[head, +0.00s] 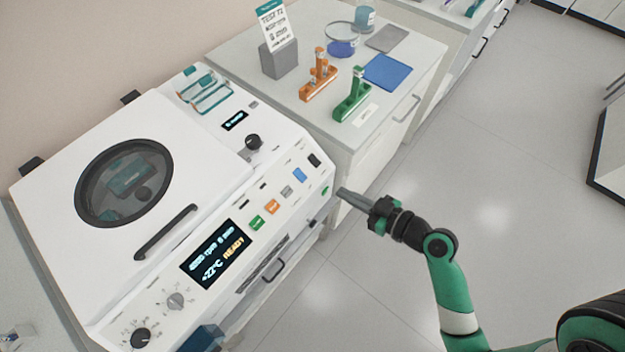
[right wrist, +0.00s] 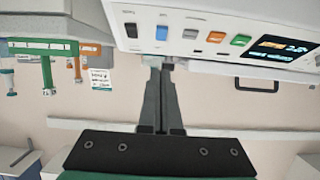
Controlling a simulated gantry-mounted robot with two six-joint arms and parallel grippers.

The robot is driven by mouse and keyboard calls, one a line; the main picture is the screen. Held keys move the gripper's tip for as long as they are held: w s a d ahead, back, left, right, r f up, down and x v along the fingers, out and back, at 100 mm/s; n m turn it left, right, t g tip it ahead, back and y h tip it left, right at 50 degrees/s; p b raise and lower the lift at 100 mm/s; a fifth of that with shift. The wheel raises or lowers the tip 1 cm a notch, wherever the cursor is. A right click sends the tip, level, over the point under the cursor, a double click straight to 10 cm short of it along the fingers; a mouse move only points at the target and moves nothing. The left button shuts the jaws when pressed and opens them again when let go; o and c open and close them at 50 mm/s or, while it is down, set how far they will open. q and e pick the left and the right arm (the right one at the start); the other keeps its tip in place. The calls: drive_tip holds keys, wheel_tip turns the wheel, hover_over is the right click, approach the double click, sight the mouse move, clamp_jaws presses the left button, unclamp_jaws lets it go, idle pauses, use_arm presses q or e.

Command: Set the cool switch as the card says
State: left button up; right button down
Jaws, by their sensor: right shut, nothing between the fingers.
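The card (head: 271,25) stands in a grey holder (head: 279,61) on the counter behind the machine; its smaller print is too small to read. The white machine's sloped front panel carries a row of coloured switches: green (head: 256,222), orange (head: 271,207), grey (head: 286,192), blue (head: 299,175) and black (head: 314,160). Their labels are unreadable, so I cannot tell which is the cool switch. My right gripper (head: 341,192) is shut and empty, close to the panel's right end. In the right wrist view its fingertips (right wrist: 158,64) lie below the blue switch (right wrist: 162,33). My left gripper is out of view.
The display (head: 216,254) shows +22°C and READY. A round-windowed lid (head: 124,184) with a dark handle (head: 167,232) and knobs (head: 141,338) are on the machine. Orange (head: 318,81) and green (head: 352,100) tube racks stand on the counter. Floor right of the machine is clear.

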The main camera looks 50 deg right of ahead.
drive_tip(key=b, duration=0.1)
approach(301, 176)
drive_tip(key=w+r, duration=0.2)
drive_tip(key=w, duration=0.1)
drive_tip(key=w+f, duration=0.1)
drive_tip(key=w+f+b, duration=0.1)
drive_tip(key=f, duration=0.1)
drive_tip(key=shift+w+a+f, duration=0.1)
drive_tip(key=shift+f, duration=0.1)
drive_tip(key=shift+w+f+b, duration=0.15)
drive_tip(key=shift+b, duration=0.15)
